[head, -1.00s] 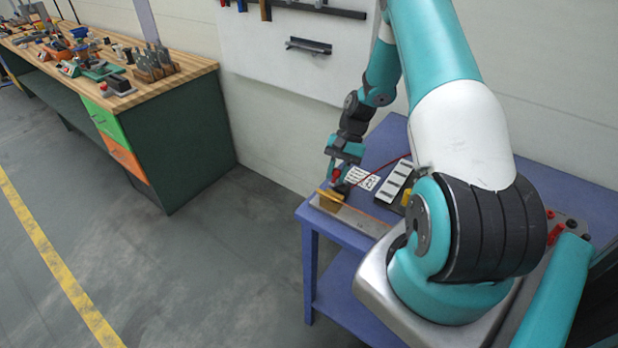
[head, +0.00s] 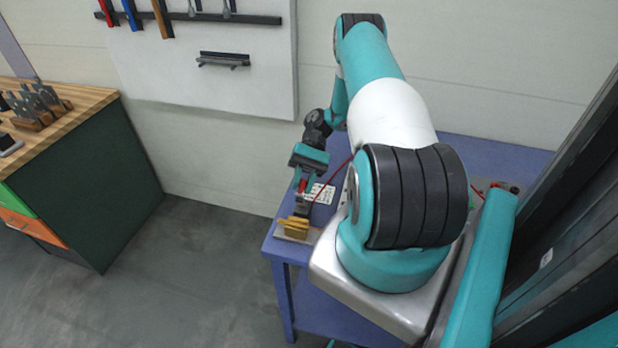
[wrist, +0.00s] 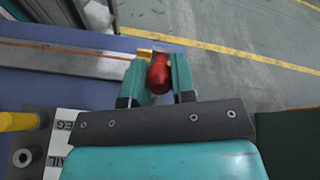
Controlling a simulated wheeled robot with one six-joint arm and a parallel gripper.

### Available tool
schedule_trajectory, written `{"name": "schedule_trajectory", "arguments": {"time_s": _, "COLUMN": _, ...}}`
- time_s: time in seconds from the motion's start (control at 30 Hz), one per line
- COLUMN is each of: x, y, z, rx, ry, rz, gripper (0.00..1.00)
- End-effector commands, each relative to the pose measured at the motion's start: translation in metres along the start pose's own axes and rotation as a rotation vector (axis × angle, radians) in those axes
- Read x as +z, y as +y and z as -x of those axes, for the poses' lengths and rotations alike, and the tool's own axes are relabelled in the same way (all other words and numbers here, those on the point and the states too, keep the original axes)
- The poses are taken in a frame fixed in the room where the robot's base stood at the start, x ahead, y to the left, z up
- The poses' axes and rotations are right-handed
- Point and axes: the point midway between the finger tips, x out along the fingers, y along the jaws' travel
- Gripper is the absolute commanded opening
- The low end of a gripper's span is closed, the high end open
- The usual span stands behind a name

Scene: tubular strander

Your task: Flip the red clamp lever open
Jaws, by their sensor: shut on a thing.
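The red clamp lever (wrist: 159,76) shows in the wrist view between the two teal fingers of my gripper (wrist: 159,66). The fingers are shut on it. In the head view, my gripper (head: 302,184) points down over the near left corner of the blue table, and a bit of the red lever (head: 302,187) shows at its fingers. A yellow clamp part (head: 295,226) sits just below, on a light metal strip. A little yellow also shows beyond the lever in the wrist view (wrist: 146,52). My fingers hide much of the clamp, so its exact angle is unclear.
The blue table (head: 488,150) carries a white printed card (head: 320,193) and a thin red cable (head: 338,170). A yellow handle (wrist: 18,121) stands at the left of the wrist view. A wooden-topped bench (head: 75,110) is at left, with clear floor between.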

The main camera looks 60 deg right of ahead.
Motion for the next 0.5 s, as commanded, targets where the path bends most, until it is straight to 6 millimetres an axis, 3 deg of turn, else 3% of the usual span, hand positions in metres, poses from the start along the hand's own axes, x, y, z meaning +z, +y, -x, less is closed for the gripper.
{"name": "schedule_trajectory", "arguments": {"time_s": 0.5, "x": -0.0018, "y": -0.0076, "z": -0.0045, "rx": 0.008, "ry": -0.029, "rz": 0.004, "gripper": 0.0}}
